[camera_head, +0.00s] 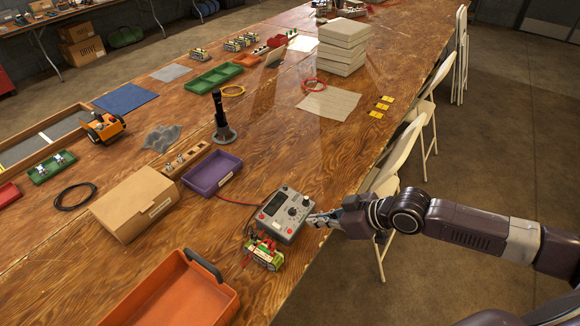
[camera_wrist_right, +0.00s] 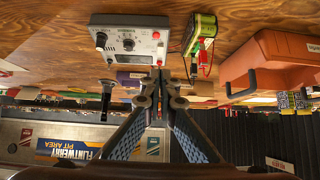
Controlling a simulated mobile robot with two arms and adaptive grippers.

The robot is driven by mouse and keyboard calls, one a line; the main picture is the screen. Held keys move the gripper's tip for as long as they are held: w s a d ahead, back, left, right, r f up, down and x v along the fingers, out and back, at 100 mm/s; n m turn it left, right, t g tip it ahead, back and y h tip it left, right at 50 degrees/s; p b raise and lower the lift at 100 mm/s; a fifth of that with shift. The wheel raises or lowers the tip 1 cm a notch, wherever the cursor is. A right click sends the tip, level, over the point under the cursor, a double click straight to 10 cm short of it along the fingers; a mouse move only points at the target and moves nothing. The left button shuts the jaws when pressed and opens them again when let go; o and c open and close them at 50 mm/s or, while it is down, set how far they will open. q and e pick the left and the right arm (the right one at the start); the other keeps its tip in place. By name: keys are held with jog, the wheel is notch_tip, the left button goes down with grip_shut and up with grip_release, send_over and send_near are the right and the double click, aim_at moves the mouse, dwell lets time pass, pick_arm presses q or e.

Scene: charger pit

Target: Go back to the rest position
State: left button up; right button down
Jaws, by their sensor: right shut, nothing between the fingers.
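My right gripper (camera_head: 322,219) reaches in from the right, at the table's right edge. Its fingertips are close to the right side of a grey charger box (camera_head: 285,214) with a dial and red knobs; I cannot tell whether they touch it. In the right wrist view the fingers (camera_wrist_right: 160,75) are together with nothing between them, and the charger box (camera_wrist_right: 128,42) is just beyond them. A green battery pack (camera_head: 264,254) with red wires lies beside the charger box, and it also shows in the right wrist view (camera_wrist_right: 201,32). My left gripper is not in view.
The wooden table (camera_head: 262,135) holds an orange bin (camera_head: 172,295), a cardboard box (camera_head: 133,204), a purple tray (camera_head: 212,173) and a black stand (camera_head: 222,125). Folding chairs (camera_head: 401,155) stand along the table's right edge. The floor (camera_head: 510,140) farther right is clear.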

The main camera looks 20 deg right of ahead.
jog(key=s+a+f+g, duration=0.2)
jog(key=s+a+f, duration=0.2)
jog(key=s+a, duration=0.65)
jog(key=s+d+f+m+g+h, duration=0.2)
jog(key=s+d+m+h, duration=0.45)
jog(key=s, duration=0.55)
jog(key=s+d+f+g, duration=0.1)
jog(key=s+f, duration=0.1)
jog(key=f, duration=1.2)
jog(key=s+d+f, duration=0.1)
jog(key=f, duration=1.4)
jog(key=s+d+f+n+g, duration=0.1)
jog(key=s+d+f, duration=0.1)
jog(key=s+f, duration=1.2)
jog(key=s, duration=0.2)
jog(key=shift+s+d+f, duration=0.2)
jog(key=shift+s, duration=0.15)
